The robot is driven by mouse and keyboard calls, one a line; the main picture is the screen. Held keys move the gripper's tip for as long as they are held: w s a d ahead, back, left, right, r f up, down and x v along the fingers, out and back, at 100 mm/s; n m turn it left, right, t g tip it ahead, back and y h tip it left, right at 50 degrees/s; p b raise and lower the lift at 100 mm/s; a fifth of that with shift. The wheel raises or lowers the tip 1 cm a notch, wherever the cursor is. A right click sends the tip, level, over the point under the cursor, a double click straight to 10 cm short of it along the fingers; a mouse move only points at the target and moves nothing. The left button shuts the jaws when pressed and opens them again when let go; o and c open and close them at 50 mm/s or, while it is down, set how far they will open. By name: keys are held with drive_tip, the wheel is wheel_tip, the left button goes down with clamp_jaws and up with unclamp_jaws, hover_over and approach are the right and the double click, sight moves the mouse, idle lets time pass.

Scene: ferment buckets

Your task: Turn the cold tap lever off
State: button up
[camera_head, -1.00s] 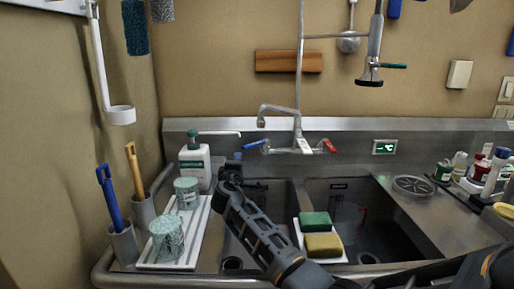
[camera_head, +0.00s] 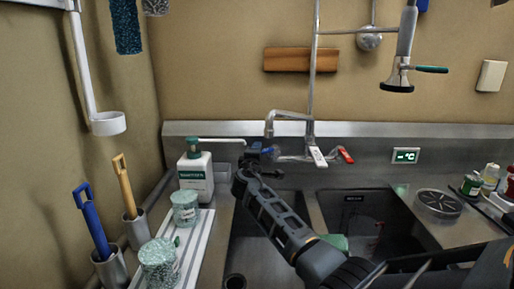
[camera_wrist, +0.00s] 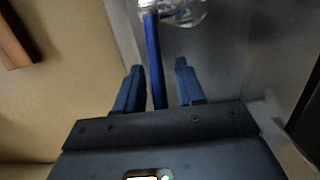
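The cold tap lever is blue. In the wrist view the blue lever (camera_wrist: 155,62) runs lengthwise between the two fingers of my gripper (camera_wrist: 160,78), with a visible gap on each side. The fingers are apart and not closed on it. In the head view my gripper (camera_head: 254,160) is at the left side of the tap and partly hides the blue lever (camera_head: 271,152). The metal tap (camera_head: 290,116) stands behind the sink. Its red lever (camera_head: 347,155) is on the right side, clear of my gripper.
A sanitizer bottle (camera_head: 195,173) stands just left of my gripper, its long spout reaching toward the tap. Lidded jars sit on a white ribbed tray (camera_head: 201,242). Sink basins lie below my arm. A spray head (camera_head: 397,78) hangs at upper right.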

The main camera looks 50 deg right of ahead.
drive_tip(key=shift+w+d, duration=0.15)
drive_tip(key=shift+d, duration=0.1)
clamp_jaws()
idle(0.5)
